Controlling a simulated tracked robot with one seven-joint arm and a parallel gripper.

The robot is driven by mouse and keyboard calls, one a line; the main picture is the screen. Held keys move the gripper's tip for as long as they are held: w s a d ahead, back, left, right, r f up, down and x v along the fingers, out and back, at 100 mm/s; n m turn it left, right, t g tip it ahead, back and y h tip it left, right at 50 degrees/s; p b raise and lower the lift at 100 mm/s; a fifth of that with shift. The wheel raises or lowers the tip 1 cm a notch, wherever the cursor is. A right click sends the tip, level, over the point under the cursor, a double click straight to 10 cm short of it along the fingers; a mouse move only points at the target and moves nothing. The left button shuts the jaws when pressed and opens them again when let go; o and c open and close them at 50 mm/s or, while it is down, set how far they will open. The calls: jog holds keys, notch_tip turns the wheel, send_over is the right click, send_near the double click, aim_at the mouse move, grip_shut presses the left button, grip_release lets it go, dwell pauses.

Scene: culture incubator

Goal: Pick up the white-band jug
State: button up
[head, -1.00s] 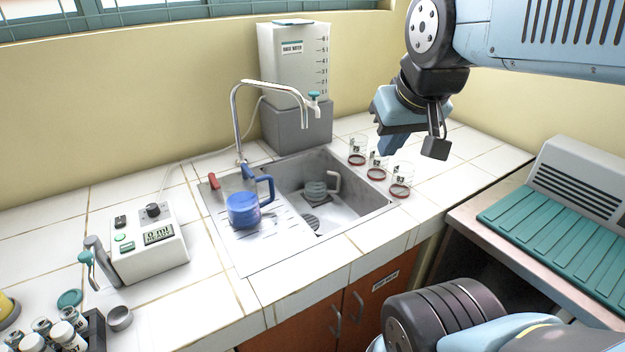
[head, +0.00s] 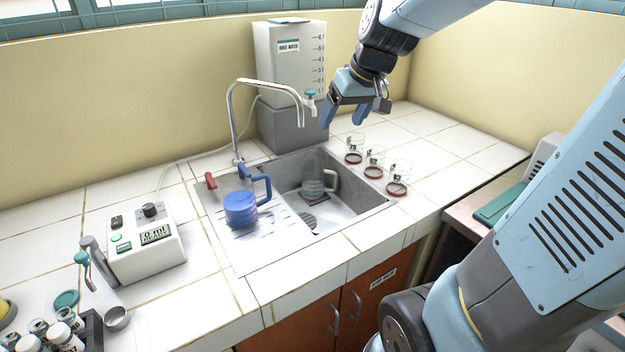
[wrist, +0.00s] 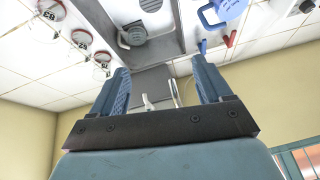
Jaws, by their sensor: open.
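A clear grey-green jug with a pale whitish handle (head: 318,186) stands in the sink basin in the head view. It also shows in the wrist view (wrist: 133,36), near the top. A blue jug (head: 240,208) with a blue handle stands on the drainboard left of the basin, and at the top right of the wrist view (wrist: 228,10). I cannot clearly make out a white band on either. My gripper (head: 344,114) is open and empty, high above the back right of the sink, apart from both jugs. Its fingers also show in the wrist view (wrist: 161,76).
A curved tap (head: 234,120) rises behind the sink, and a white water tank (head: 290,65) stands behind it. Several clear beakers with red bases (head: 375,160) line the sink's right side. A control box (head: 145,245) stands at the left.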

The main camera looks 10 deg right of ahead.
jog(key=o, duration=0.4)
jog(key=shift+n, duration=0.5)
jog(key=w+f, duration=0.3)
jog(key=w, duration=0.1)
jog(key=w+f, duration=0.2)
jog(key=w, duration=0.3)
jog(key=w+d+f, duration=0.1)
jog(key=w+f, duration=0.2)
jog(key=w, duration=0.1)
jog(key=shift+w+f, duration=0.25)
jog(key=shift+f, duration=0.05)
jog(key=n, duration=0.1)
send_near(316, 178)
jog(key=shift+g, duration=0.4)
jog(key=x, duration=0.4)
jog(key=w+x, duration=0.1)
jog(key=x, duration=0.3)
jog(key=w+d+x, duration=0.1)
jog(key=x, duration=0.3)
jog(key=shift+w+r, duration=0.2)
jog(key=shift+w, duration=0.05)
